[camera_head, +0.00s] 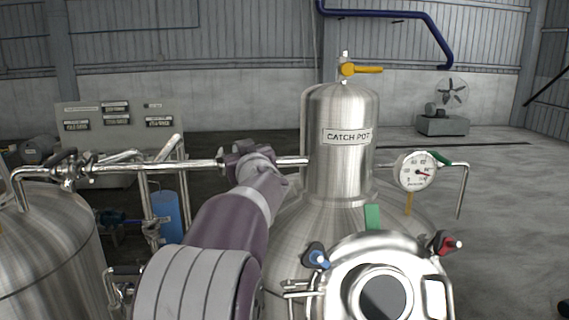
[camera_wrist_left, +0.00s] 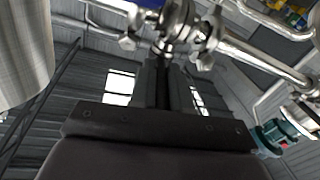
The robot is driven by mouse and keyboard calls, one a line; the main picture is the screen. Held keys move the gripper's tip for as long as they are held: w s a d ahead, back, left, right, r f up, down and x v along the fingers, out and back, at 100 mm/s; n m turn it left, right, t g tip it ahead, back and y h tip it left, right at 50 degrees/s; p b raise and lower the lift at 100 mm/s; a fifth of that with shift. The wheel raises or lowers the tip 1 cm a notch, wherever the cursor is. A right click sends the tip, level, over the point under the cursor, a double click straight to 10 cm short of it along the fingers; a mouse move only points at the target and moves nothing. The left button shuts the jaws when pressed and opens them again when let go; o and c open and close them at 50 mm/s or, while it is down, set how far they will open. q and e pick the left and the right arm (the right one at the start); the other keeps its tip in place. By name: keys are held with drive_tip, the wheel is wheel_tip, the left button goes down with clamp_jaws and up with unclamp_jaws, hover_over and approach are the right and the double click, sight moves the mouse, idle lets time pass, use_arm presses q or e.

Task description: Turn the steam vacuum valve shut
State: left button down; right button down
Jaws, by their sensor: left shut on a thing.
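My left gripper (camera_wrist_left: 165,80) points away from the wrist camera toward a steel valve body with clamp fittings (camera_wrist_left: 176,25) on a pipe. Its fingers are close together, shut at the valve just below the fittings. The part between the fingertips is mostly hidden, and I take it to be the valve's handle. A blue piece (camera_wrist_left: 146,3) shows beyond the valve. In the head view my left arm reaches to the horizontal steel pipe (camera_head: 200,164) beside the catch pot (camera_head: 340,155), and it hides the gripper and valve there. My right gripper is not in view.
A steel tank (camera_head: 45,245) stands at left. A round lid (camera_head: 385,245) with blue (camera_head: 316,257) and red (camera_head: 446,243) knobs is in front. A pressure gauge (camera_head: 416,171), a green handle (camera_head: 437,159) and a yellow handle (camera_head: 365,69) are near the catch pot.

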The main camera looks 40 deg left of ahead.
use_arm(q)
drive_tip(key=t+b, duration=0.1)
drive_tip(key=m+h+b, duration=0.1)
drive_tip(key=s+m+t+h+b, duration=0.1)
drive_tip(key=shift+a+r+t, duration=0.25)
drive_tip(key=shift+a+t, duration=0.05)
drive_tip(key=c, duration=1.5)
unclamp_jaws()
drive_tip(key=o, duration=0.4)
drive_tip(key=shift+w+a+f, duration=0.1)
drive_tip(key=shift+f, duration=0.05)
